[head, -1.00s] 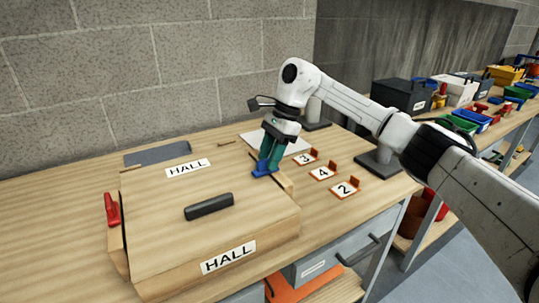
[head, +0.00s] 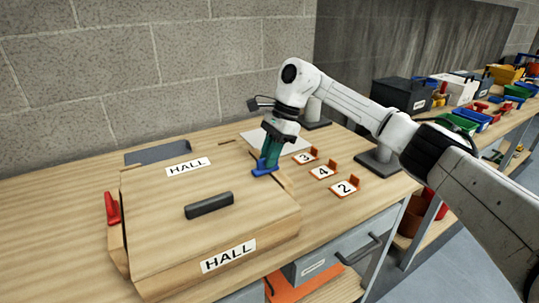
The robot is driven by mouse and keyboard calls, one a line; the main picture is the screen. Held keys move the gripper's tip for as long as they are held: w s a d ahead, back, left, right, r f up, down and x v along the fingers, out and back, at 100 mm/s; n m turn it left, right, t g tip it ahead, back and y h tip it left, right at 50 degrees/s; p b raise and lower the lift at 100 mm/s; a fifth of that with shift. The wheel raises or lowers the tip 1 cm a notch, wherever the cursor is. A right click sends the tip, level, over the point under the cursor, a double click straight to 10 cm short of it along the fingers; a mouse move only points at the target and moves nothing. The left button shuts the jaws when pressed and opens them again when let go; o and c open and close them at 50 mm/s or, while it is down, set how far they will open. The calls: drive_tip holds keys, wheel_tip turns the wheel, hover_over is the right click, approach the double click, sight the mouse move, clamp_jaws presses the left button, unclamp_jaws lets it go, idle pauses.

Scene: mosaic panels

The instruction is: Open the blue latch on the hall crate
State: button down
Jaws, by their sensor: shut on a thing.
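The hall crate (head: 150,225) is a wooden box with a closed lid on the bench, with HALL labels on its lid and front. A dark handle (head: 209,205) sits on the lid. The blue latch (head: 263,171) is at the crate's right edge, partly hidden by my fingers. My gripper (head: 266,165) points down with green fingers and is shut on the blue latch. A red latch (head: 112,208) stands at the crate's left side.
Orange holders with number cards 3 (head: 305,157), 4 (head: 322,172) and 2 (head: 345,188) stand right of the crate. A white sheet (head: 290,146) lies behind my gripper. A block wall is behind the bench. Bins (head: 403,95) fill a bench at the right.

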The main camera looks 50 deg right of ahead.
drive_tip(key=m, duration=0.2)
drive_tip(key=m+t, duration=0.1)
drive_tip(key=m, duration=0.1)
drive_tip(key=shift+w+d+t, duration=0.1)
drive_tip(key=shift+w+t, duration=0.1)
drive_tip(key=shift+t, duration=0.1)
drive_tip(key=m+h, duration=0.1)
drive_tip(key=m, duration=0.1)
drive_tip(key=m+t, duration=0.1)
drive_tip(key=m, duration=0.1)
drive_tip(key=shift+w+d+m+h+b, duration=0.2)
drive_tip(key=shift+m+h+b, duration=0.1)
drive_tip(key=shift+h+b, duration=0.1)
drive_tip(key=m, duration=0.1)
drive_tip(key=m+h, duration=0.1)
drive_tip(key=m, duration=0.1)
drive_tip(key=m+b, duration=0.1)
drive_tip(key=shift+d+t+h, duration=0.25)
drive_tip(key=shift+t+h, duration=0.05)
drive_tip(key=shift+t, duration=0.1)
drive_tip(key=shift+d+m+h+b, duration=0.2)
drive_tip(key=shift+m+h+b, duration=0.65)
drive_tip(key=shift+m, duration=1.35)
drive_tip(key=c, duration=1.2)
unclamp_jaws()
drive_tip(key=shift+o, duration=0.2)
